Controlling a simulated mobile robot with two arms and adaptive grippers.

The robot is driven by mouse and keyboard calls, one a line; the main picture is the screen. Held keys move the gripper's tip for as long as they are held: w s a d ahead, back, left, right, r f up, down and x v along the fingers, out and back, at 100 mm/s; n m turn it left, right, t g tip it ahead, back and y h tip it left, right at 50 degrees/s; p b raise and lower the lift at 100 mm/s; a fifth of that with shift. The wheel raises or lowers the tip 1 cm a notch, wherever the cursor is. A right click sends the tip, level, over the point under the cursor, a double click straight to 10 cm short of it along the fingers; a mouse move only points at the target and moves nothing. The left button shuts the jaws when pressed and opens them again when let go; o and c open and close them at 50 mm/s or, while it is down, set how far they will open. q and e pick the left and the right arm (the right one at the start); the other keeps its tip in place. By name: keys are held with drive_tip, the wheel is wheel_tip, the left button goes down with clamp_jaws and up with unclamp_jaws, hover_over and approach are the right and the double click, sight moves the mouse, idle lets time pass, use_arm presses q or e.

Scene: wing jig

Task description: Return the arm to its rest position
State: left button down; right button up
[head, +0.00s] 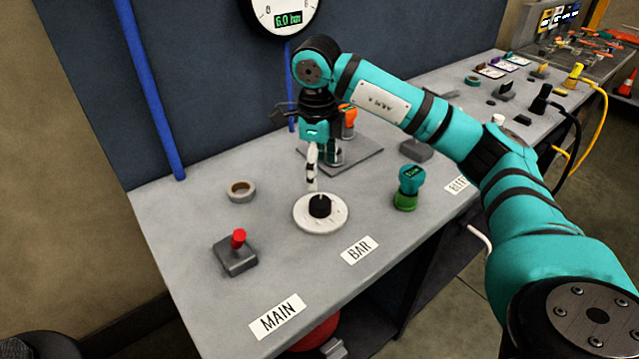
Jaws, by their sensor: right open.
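My right arm (384,102), teal and black, reaches in from the right over the grey bench. Its right gripper (312,184) points down above a black knob (320,206) on a round white plate (308,222). The fingers are seen edge-on, so the gap between them barely shows. The gripper is open and nothing shows held in it. I cannot tell whether the fingertips touch the knob. My left gripper is not in view.
On the grey bench (200,205) stand a red-topped switch box (236,253), a tape roll (240,190), a teal-and-green device (407,188) and an orange-topped device (347,122). A gauge (285,14) and blue pipe (150,90) are behind. Yellow cable (601,120) lies at right.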

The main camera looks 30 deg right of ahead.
drive_tip(key=shift+r, duration=0.9)
